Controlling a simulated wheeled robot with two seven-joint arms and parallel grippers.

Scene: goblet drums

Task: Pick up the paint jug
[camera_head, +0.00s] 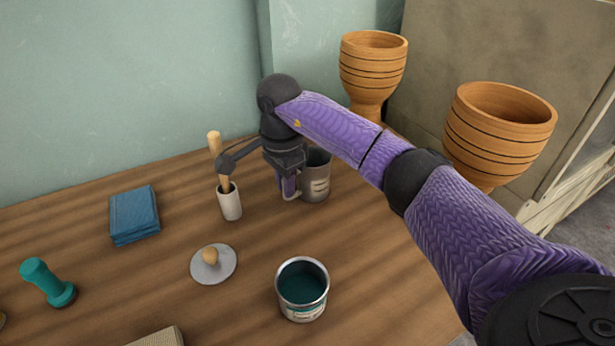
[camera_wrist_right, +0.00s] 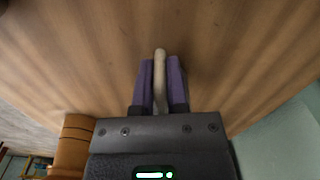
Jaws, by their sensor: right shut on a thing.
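The paint jug (camera_head: 317,180) is a grey metal vessel with a side handle, standing upright near the back of the wooden table. My right gripper (camera_head: 288,188) comes down from above at the jug's left side and is shut on its handle. In the right wrist view my purple fingers (camera_wrist_right: 160,85) close on a pale, narrow piece, the handle (camera_wrist_right: 161,62). The jug's body cannot be made out there. My right wrist hides part of the jug's rim. I cannot tell whether the jug is clear of the table. My left gripper is not in view.
A white cup (camera_head: 230,204) with a wooden-handled tool stands just left of the gripper. Wooden goblet drums (camera_head: 495,140) stand behind my arm.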

